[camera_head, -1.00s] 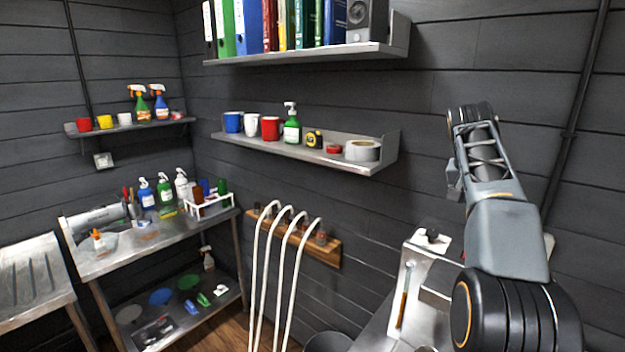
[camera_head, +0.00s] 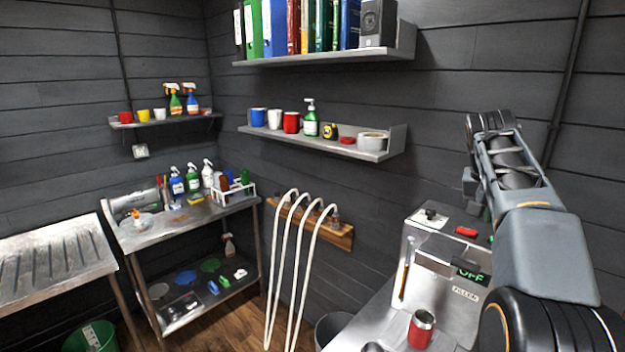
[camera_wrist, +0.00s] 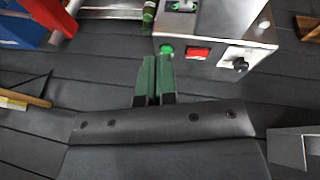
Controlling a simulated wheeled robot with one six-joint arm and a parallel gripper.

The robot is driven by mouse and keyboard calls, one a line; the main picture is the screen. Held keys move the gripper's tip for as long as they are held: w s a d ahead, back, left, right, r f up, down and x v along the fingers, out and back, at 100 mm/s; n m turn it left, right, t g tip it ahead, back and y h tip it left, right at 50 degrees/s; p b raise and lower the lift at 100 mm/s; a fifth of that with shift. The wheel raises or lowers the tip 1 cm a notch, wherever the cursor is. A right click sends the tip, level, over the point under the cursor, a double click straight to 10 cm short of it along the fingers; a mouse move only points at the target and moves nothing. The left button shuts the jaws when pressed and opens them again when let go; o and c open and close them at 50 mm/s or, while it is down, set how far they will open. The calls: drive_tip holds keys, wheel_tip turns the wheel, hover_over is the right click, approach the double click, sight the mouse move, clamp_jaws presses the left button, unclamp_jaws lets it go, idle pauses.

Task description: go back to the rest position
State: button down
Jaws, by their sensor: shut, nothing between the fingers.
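My gripper (camera_wrist: 155,80) shows in the wrist view with its two green fingers shut together and nothing between them. It points toward a metal box, the filler (camera_wrist: 215,30), with a green button, a red switch and a black knob, and appears apart from it. In the head view my arm rises at the right and folds over at the top; the gripper is mostly hidden behind it. The filler (camera_head: 440,265) stands on the counter left of my arm, with a lit green display.
A red and silver can (camera_head: 421,329) stands on the counter before the filler. White hoses (camera_head: 298,255) hang from a wooden rack (camera_head: 340,238). Wall shelves (camera_head: 318,146) hold mugs and bottles. A steel bench (camera_head: 180,222) and a draining board (camera_head: 50,262) stand left. Some floor shows between.

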drive_tip(key=s+a+f+n+t+y+b, duration=0.1)
drive_tip(key=s+a+f+n+y+b, duration=0.1)
drive_tip(key=s+a+f, duration=0.7)
drive_tip(key=s+a+f+n+t+y+b, duration=0.1)
drive_tip(key=s+a+f+n, duration=0.3)
drive_tip(key=s+a+f, duration=0.5)
wheel_tip(320, 180, down, 6)
drive_tip(key=shift+a+r+n+t+y+b, duration=0.1)
drive_tip(key=shift+a+n+t+y+b, duration=0.3)
drive_tip(key=shift+a+t, duration=0.45)
drive_tip(key=shift+s, duration=0.15)
